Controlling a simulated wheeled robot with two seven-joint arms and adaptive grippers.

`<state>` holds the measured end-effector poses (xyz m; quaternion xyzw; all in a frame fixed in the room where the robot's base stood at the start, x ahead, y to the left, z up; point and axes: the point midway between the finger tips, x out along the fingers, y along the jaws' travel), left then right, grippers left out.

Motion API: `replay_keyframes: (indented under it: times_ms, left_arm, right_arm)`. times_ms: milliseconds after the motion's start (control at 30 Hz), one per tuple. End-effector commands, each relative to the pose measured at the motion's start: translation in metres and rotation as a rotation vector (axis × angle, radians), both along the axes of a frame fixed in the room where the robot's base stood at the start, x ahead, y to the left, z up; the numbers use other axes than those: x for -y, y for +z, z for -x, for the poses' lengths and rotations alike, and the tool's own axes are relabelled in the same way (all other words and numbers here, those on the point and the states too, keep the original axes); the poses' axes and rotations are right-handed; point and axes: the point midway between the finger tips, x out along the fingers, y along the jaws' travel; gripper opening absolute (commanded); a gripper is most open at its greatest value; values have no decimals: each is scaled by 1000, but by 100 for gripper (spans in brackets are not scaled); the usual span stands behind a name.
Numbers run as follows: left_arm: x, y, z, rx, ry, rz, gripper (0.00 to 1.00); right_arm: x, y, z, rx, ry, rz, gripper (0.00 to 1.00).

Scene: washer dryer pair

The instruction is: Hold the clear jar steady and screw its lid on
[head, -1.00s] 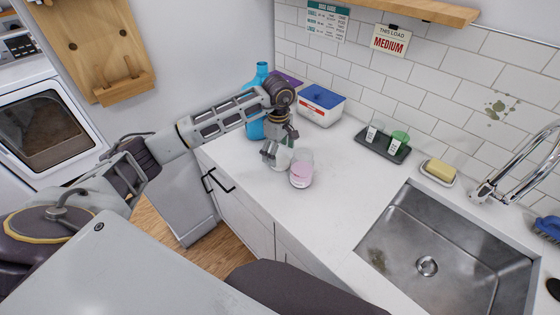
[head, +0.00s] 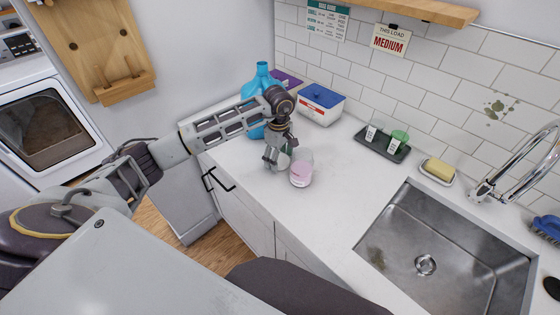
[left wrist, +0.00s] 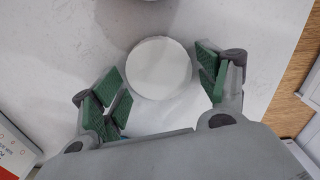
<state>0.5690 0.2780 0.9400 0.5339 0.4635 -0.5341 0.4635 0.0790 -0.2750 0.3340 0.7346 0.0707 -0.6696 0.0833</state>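The clear jar (head: 301,170), with pink contents low inside, stands upright and open on the white counter. My left gripper (head: 279,160) points down at the counter just left of the jar in the head view. In the left wrist view, a round white disc, apparently the lid (left wrist: 159,68), lies between the green-padded fingers of my left gripper (left wrist: 162,88). The fingers are spread to either side of it, and small gaps show. In the head view the gripper hides the lid. My right gripper is not in view.
A blue jug (head: 260,80) and a blue-lidded tub (head: 320,105) stand behind the gripper. A dark tray (head: 382,145) with cups, a soap dish (head: 438,172) and the steel sink (head: 440,250) are to the right. The counter between jar and sink is clear.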

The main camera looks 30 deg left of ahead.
Motion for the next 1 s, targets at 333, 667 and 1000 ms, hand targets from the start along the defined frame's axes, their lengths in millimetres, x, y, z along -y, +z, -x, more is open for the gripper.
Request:
replay_keyframes:
  times_ms: [333, 667, 1000]
  left_arm:
    - [0, 0, 0, 0, 0, 0, 50]
    - [0, 7, -1, 1, 0, -1, 50]
    - [0, 44, -1, 4, 0, 0, 50]
  right_arm:
    - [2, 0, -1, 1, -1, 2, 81]
    - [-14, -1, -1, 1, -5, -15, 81]
    - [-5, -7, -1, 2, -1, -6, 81]
